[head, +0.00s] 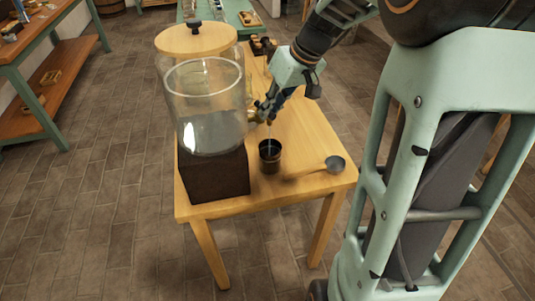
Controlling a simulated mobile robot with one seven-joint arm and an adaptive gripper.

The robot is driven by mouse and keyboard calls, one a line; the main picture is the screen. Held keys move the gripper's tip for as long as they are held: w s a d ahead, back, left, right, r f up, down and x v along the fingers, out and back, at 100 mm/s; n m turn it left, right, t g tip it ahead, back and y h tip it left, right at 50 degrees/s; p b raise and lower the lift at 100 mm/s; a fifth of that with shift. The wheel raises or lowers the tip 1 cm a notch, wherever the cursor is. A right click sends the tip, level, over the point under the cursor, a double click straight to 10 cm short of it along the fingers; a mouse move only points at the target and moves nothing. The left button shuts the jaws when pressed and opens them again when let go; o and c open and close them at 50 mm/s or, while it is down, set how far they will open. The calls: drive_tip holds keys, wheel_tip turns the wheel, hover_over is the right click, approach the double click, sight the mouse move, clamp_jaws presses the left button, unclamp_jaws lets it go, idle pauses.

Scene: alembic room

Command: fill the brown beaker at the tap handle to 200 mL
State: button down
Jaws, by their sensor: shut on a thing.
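The brown beaker (270,161) stands upright on the wooden table, open at the top, beside the dark block under the front glass jar (212,128). That jar holds some clear liquid in its lower part. The brass tap (253,116) is at the jar's right side, above the beaker and partly hidden by my gripper. My gripper (262,110) is shut on the tap handle, which is mostly hidden between the fingers. A thin line shows between tap and beaker; I cannot tell for sure that it is running water. The level in the beaker and its marks are too small to read.
A ladle (335,164) lies on the table (300,130) right of the beaker, near the edge. A wooden lid with a dark knob (195,40) sits behind the front jar. Small brown vessels (264,46) stand at the table's far end. Benches stand farther off.

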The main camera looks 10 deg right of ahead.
drive_tip(key=shift+d+n, duration=0.1)
drive_tip(key=shift+n, duration=0.2)
drive_tip(key=shift+w, duration=0.1)
drive_tip(key=shift+d+n+g+y, duration=0.2)
drive_tip(key=shift+n+g+y, duration=0.1)
drive_tip(key=shift+n, duration=0.3)
drive_tip(key=shift+a, duration=0.1)
idle(5.4)
drive_tip(key=shift+a+m+b, duration=0.1)
drive_tip(key=shift+m+b, duration=0.3)
drive_tip(key=shift+m, duration=0.1)
drive_tip(key=shift+a+m+t+h, duration=0.25)
drive_tip(key=shift+m+t+h, duration=0.15)
drive_tip(key=shift+m, duration=0.4)
drive_tip(key=shift+s+a+m, duration=0.2)
drive_tip(key=shift+m, duration=0.3)
